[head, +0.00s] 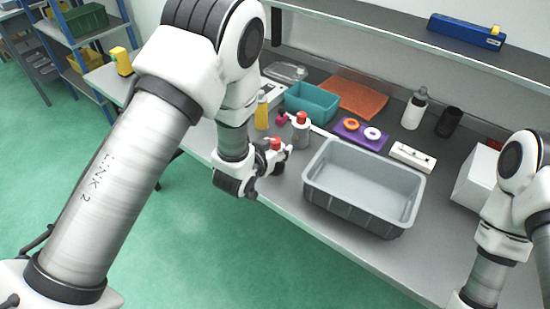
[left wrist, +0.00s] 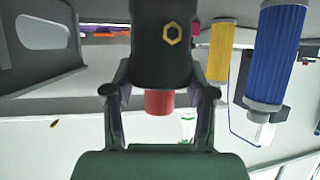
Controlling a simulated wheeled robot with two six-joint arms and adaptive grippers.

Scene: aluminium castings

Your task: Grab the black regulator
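The black regulator, with a red knob (head: 275,144), stands at the table's front edge in the head view, mostly hidden by my left gripper (head: 275,158). In the left wrist view, which is upside down, its black body (left wrist: 163,50) carries a yellow hexagon, and its red knob (left wrist: 160,102) points down. The two fingers of my left gripper (left wrist: 160,78) flank the body, one on each side, very near it. I cannot tell whether both fingers press on it or whether its base is lifted. My right arm enters at lower right; its gripper is out of frame.
A grey bin (head: 317,192) stands just right of the regulator. A grey piece with a red top (head: 301,132) stands close behind. A yellow bottle (head: 262,112), a teal bin (head: 318,114) and a purple tray (head: 350,139) are farther back. A shelf (head: 400,30) overhangs the table's rear.

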